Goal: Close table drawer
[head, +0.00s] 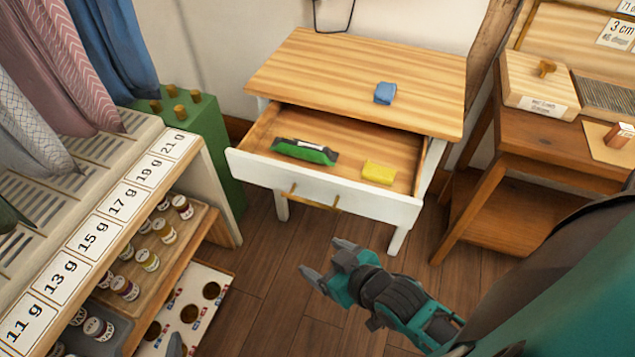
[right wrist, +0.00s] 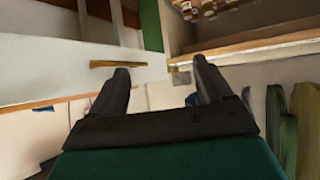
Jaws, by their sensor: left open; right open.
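The white table (head: 355,75) with a wooden top stands against the back wall. Its drawer (head: 330,195) is pulled well out, with a brass handle (head: 310,197) on its white front. Inside lie a green-and-black packet (head: 306,152) and a yellow block (head: 379,172). My right gripper (head: 325,260) is open and empty, in front of and below the drawer front, apart from the handle. In the right wrist view the handle (right wrist: 118,64) shows beyond the left finger. Of my left gripper, only a grey tip (head: 175,346) shows at the bottom edge.
A blue block (head: 384,93) lies on the tabletop. A shelf unit (head: 120,190) with jars stands at left, beside a green cabinet (head: 205,140). A brown wooden side table (head: 540,135) stands at right. Wooden floor (head: 270,270) is clear before the drawer.

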